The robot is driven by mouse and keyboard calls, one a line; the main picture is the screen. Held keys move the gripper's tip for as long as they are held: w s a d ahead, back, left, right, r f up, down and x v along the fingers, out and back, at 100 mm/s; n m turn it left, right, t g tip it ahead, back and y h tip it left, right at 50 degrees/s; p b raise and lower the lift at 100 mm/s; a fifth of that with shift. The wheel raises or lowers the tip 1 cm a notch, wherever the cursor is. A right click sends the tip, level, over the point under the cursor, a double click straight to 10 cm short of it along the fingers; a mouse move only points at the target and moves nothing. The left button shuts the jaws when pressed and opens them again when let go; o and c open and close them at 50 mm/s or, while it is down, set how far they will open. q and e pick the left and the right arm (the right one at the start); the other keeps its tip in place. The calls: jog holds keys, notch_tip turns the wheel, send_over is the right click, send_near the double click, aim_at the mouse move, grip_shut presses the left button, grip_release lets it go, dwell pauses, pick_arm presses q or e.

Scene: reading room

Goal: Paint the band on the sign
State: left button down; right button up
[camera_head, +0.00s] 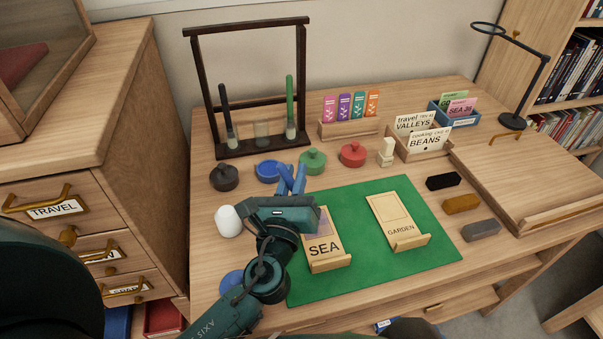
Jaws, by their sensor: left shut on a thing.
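My left gripper (290,180) is over the table between the blue pot and the SEA sign. It is shut on what looks like a blue brush, mostly hidden by the gripper. The blue pot (267,172) stands just behind it and shows no knob, unlike the other pots. The SEA sign (324,246) stands on the green mat (360,262); its upper left is hidden by my gripper, and a purplish patch shows there. The GARDEN sign (397,212) stands to its right with a pale outlined panel. My right gripper is not in view.
A dark rack (247,152) holds a black brush (225,112) and a green brush (290,108). Black (224,178), green (312,161) and red (352,154) pots stand before it. A white rounded object (228,221) and blue disc (231,282) lie left of my arm.

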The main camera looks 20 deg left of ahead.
pick_arm(q)
jog(key=shift+w+d+f, duration=0.1)
jog(key=shift+w+d, duration=0.1)
jog(key=shift+d, duration=0.4)
jog(key=shift+w+d+f, duration=0.1)
jog(key=shift+w+d, duration=0.15)
jog(key=shift+d, duration=0.35)
jog(key=shift+w+d, duration=0.2)
jog(key=shift+d, duration=0.4)
jog(key=shift+s+d+r, duration=0.15)
jog(key=shift+s+d, duration=0.05)
jog(key=shift+s, duration=0.2)
jog(key=shift+s+a+r+p, duration=0.1)
jog(key=shift+s+a+p, duration=0.25)
jog(key=shift+a, duration=0.3)
jog(key=shift+s+a+r+p, duration=0.1)
jog(key=shift+s+a+p, duration=0.05)
jog(key=shift+s+a, duration=0.4)
jog(key=s+a, duration=0.2)
jog(key=a, duration=0.1)
jog(key=shift+a, duration=0.2)
